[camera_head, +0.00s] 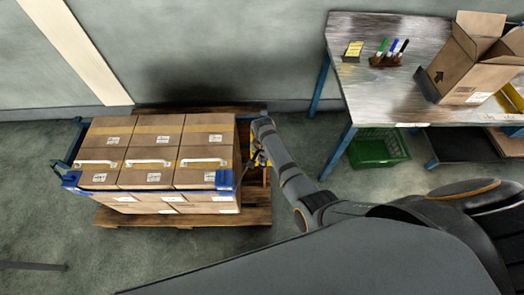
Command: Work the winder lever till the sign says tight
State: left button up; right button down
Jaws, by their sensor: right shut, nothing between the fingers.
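A stack of brown boxes (150,181) stands on a wooden pallet (180,219) at the left of the head view. My right arm reaches in from the right, and its gripper (257,160) is at the right side of the stack. It is small and dark there; its fingers are shut with nothing between them. A small yellow-orange part (266,177) shows just below the gripper; I cannot tell whether it belongs to the winder. The winder lever cannot be made out, and no readable sign shows. My left gripper is out of view.
Blue pieces (224,179) sit at the stack's front corners. A metal workbench (370,75) with an open carton (470,60), markers and a yellow note stands at the upper right. A green crate (378,148) is on the floor below. The floor left of the pallet is mostly clear.

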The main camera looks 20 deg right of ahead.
jog(key=shift+s+f, duration=0.15)
jog(key=shift+f, duration=0.4)
notch_tip(320, 180, up, 13)
jog(key=w+p, duration=0.2)
jog(key=p, duration=0.8)
jog(key=shift+d+r, duration=0.2)
